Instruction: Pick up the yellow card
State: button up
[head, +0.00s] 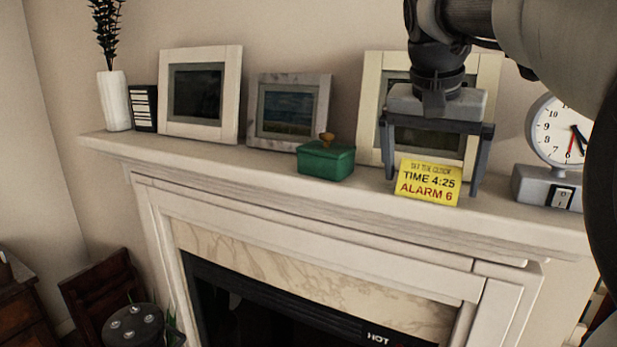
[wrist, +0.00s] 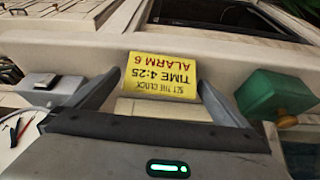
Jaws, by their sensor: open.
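The yellow card (head: 429,183) stands on the mantel shelf, tilted back a little, with the printed words "TIME 4:25" and "ALARM 6". In the head view my gripper (head: 432,188) is over it, fingers pointing down, one on each side of the card. In the wrist view the yellow card (wrist: 163,78) shows upside down between the fingertips of my open gripper (wrist: 150,88). I see a gap on at least the right side of the card in the head view. Whether a finger touches the card I cannot tell.
A green box (head: 326,161) with a brown knob stands left of the card. A white clock (head: 561,135) on a grey base with a switch stands to the right. Picture frames (head: 201,95) line the wall, one close behind my gripper. The mantel's front edge (head: 330,200) is near.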

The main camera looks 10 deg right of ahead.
jog(key=c, duration=1.1)
jog(key=shift+r, duration=0.1)
